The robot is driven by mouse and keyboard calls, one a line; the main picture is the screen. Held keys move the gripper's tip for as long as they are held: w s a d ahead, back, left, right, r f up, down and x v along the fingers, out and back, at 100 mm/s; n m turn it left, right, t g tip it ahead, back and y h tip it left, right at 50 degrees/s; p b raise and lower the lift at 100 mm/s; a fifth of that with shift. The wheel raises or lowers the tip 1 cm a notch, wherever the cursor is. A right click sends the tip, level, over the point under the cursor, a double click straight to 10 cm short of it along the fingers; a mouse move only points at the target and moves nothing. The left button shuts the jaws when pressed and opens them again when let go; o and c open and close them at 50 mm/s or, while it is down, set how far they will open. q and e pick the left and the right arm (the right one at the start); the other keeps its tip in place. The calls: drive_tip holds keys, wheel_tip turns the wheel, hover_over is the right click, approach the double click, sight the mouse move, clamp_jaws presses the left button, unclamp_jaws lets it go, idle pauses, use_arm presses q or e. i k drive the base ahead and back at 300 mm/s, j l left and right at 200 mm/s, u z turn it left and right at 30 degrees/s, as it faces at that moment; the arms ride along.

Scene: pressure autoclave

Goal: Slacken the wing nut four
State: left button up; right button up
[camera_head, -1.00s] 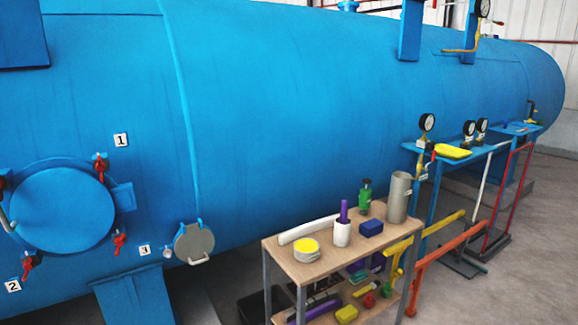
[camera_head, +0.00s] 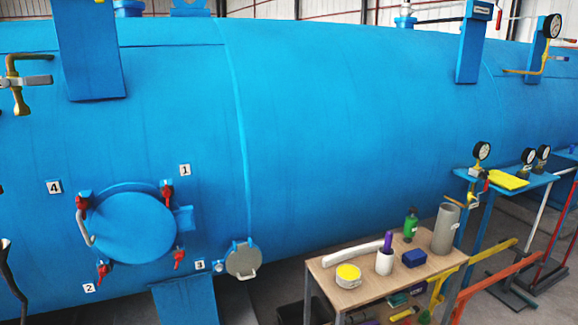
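The round blue hatch (camera_head: 132,228) is on the side of the large blue autoclave (camera_head: 330,120), at the left of the view. A red wing nut (camera_head: 82,203) sits at the hatch's upper left, beside the label 4 (camera_head: 55,187). Other red wing nuts sit at the upper right (camera_head: 167,194) near label 1, the lower left (camera_head: 103,271) near label 2 and the lower right (camera_head: 179,260) near label 3. A grey curved handle (camera_head: 86,232) is on the hatch's left side. How tight the nuts are cannot be seen.
A wooden cart (camera_head: 352,294) with a yellow-topped tin, bottles and a grey cylinder stands right of the hatch. A small grey round cover (camera_head: 243,260) is between them. A blue support (camera_head: 185,300) stands below the hatch. Gauges (camera_head: 482,151) and pipes are at right.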

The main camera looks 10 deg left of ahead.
sight(82, 205)
drive_tip(key=u, duration=1.5)
